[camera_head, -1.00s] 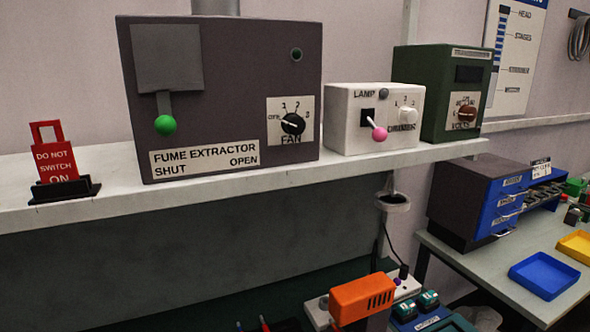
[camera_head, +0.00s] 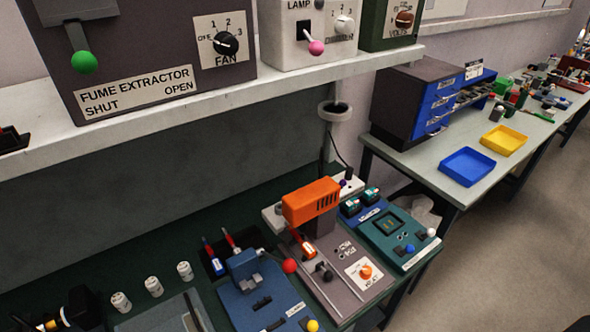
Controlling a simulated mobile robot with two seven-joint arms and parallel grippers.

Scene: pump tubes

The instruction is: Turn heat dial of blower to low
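The blower has an orange head (camera_head: 311,201) on a dark post above a grey-brown base plate (camera_head: 340,296), on the lower bench. Its heat dial (camera_head: 366,272) is a small orange knob on a white plate at the base's front right, with lettering that looks like HEAT. The dial's marks and pointer are too small to read. The dial is unobstructed in this view. Neither of my grippers can be made out.
A blue fixture with a red ball lever (camera_head: 289,266) stands left of the blower, a teal unit (camera_head: 393,239) right of it. The shelf (camera_head: 210,107) with the fume extractor (camera_head: 160,45) overhangs behind. White cylinders (camera_head: 154,286) stand at left. Open floor (camera_head: 500,260) lies right.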

